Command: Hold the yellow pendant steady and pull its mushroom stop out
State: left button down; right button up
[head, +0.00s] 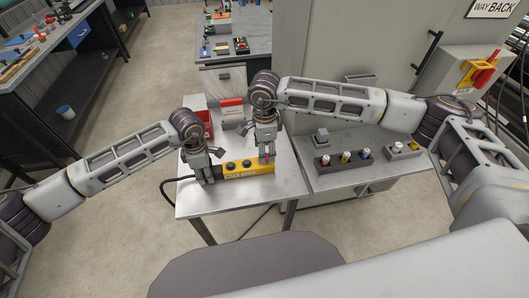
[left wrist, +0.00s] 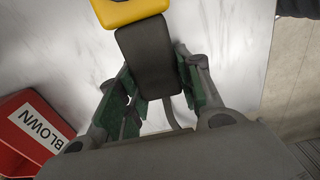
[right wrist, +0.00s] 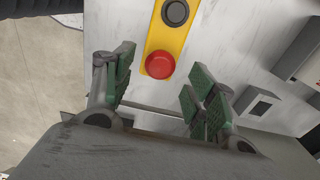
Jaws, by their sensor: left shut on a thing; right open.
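The yellow pendant (head: 236,172) lies on the light table, with dark buttons along its top. It also shows in the right wrist view (right wrist: 154,36). My left gripper (head: 205,178) is shut on the pendant's black grip end (left wrist: 150,60), which sits between its green-padded fingers. The red mushroom stop (right wrist: 160,65) is at the pendant's other end. My right gripper (right wrist: 162,92) is open and empty; in the right wrist view the stop appears just beyond the gap between its fingers. In the head view the right gripper (head: 264,148) is over that end and partly hides it.
The table (head: 230,207) is clear in front of the pendant. A grey holder with coloured knobs (head: 343,162) is on the right-hand surface, beside a tall cabinet (head: 340,45).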

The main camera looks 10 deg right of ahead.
jog(key=shift+f, duration=1.1)
